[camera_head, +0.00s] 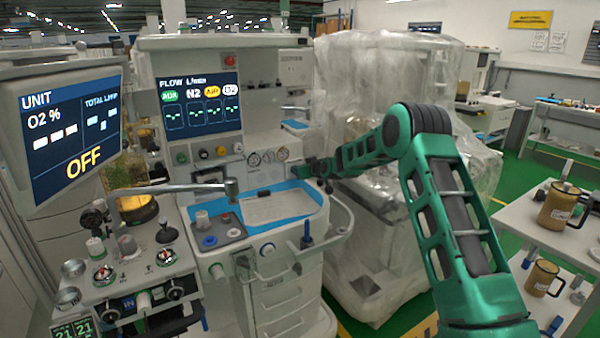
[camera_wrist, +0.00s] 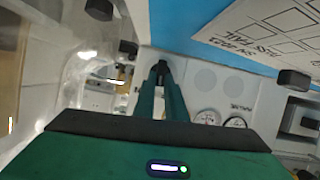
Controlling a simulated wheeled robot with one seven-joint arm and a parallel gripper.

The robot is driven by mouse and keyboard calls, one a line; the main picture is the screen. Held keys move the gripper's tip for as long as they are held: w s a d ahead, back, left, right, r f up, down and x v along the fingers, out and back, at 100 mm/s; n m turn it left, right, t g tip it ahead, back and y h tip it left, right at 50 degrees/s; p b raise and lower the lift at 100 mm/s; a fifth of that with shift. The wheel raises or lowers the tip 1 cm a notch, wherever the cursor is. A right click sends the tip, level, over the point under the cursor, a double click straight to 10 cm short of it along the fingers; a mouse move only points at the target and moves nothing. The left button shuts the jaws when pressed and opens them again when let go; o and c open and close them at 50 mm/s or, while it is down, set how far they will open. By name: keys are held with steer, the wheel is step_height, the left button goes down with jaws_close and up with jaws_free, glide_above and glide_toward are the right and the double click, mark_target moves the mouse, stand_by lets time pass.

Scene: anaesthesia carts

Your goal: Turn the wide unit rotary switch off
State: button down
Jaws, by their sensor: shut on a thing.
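The wide unit (camera_head: 225,55) is a pale cart with a flow screen (camera_head: 199,104) showing dashes. A screen (camera_head: 70,130) at the left reads UNIT, O2 % and OFF. My gripper (camera_head: 308,168) reaches the unit's front panel from the right, just right of the round gauges. In the wrist view, my gripper's narrow fingers (camera_wrist: 161,70) are together, with their dark tips at the white panel beside the gauges (camera_wrist: 207,116). They are shut on what seems to be the rotary switch; the tips hide it, so its position cannot be read.
A blue-edged worktop (camera_head: 312,197) with a paper form (camera_head: 278,207) lies below the panel. A plastic-wrapped machine (camera_head: 385,75) stands close behind my arm. Knobs and a jointed metal arm (camera_head: 185,188) fill the left. A shelf with brown mugs (camera_head: 562,205) stands at right.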

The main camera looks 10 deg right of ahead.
steer(key=n+h, duration=0.2)
steer(key=n, duration=0.1)
steer(key=shift+s+a+f+t, duration=0.1)
steer(key=shift+a+f+t, duration=0.1)
steer(key=shift+a+t, duration=0.2)
steer(key=shift+n+t+h, duration=0.3)
steer(key=shift+n, duration=0.2)
steer(key=shift+d, duration=0.1)
steer(key=c, duration=1.8)
jaws_free()
steer(key=shift+f, duration=0.1)
steer(key=shift+s+a+f, duration=0.1)
steer(key=shift+a+f, duration=0.15)
steer(key=shift+f, duration=0.1)
steer(key=v, duration=0.7)
steer(key=r+v, duration=0.1)
steer(key=v, duration=0.3)
steer(key=shift+w+d, duration=0.2)
